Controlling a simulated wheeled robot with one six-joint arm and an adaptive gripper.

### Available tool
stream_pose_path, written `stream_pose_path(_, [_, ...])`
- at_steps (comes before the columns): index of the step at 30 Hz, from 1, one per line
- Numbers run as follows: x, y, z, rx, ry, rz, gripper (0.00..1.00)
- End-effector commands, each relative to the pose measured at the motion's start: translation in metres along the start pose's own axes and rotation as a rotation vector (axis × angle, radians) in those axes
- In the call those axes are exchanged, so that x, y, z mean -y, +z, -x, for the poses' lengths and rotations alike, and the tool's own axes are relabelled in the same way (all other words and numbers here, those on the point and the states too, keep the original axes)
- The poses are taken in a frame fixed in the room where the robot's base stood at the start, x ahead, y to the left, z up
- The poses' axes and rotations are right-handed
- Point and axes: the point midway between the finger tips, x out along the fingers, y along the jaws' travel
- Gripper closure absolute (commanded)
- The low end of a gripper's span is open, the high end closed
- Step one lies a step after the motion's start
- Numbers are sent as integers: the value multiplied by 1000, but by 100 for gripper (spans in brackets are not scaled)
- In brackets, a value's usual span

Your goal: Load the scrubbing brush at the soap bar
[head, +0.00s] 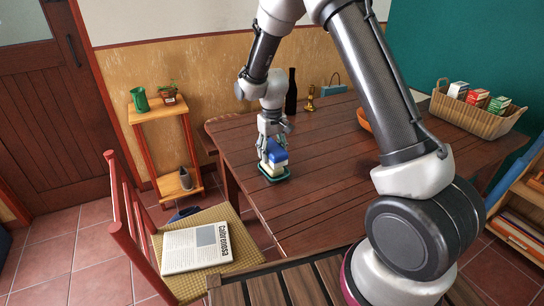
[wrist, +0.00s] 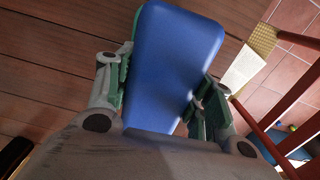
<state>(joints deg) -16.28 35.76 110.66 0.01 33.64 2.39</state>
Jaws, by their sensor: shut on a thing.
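My gripper (head: 271,145) points down over the left part of the table and is shut on the blue scrubbing brush (head: 279,155). The brush's blue back (wrist: 172,50) fills the space between the two fingers in the wrist view. Below it is a pale cream block (head: 268,167), in a green dish (head: 276,178) on the table. I cannot tell how much of the cream part is soap bar and how much is bristles, nor whether brush and soap touch. The wrist view hides the soap behind the brush; a green edge shows beside the brush.
The wooden table (head: 310,195) is clear in front of the dish. A dark bottle (head: 291,92), a brass candlestick (head: 310,98) and an orange bowl (head: 363,119) stand farther back. A wicker basket (head: 470,115) with boxes is at right. A red chair (head: 125,220) holds a newspaper (head: 196,249).

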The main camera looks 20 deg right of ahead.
Motion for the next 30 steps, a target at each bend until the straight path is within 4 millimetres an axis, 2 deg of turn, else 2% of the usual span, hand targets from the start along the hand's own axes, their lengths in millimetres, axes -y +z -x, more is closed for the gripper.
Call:
stream_pose_path(9, [0,-1,30,-3,0,0,67])
stream_pose_path(15, [0,-1,43,-2,0,0,67])
stream_pose_path(30, [0,0,44,-2,0,0,67])
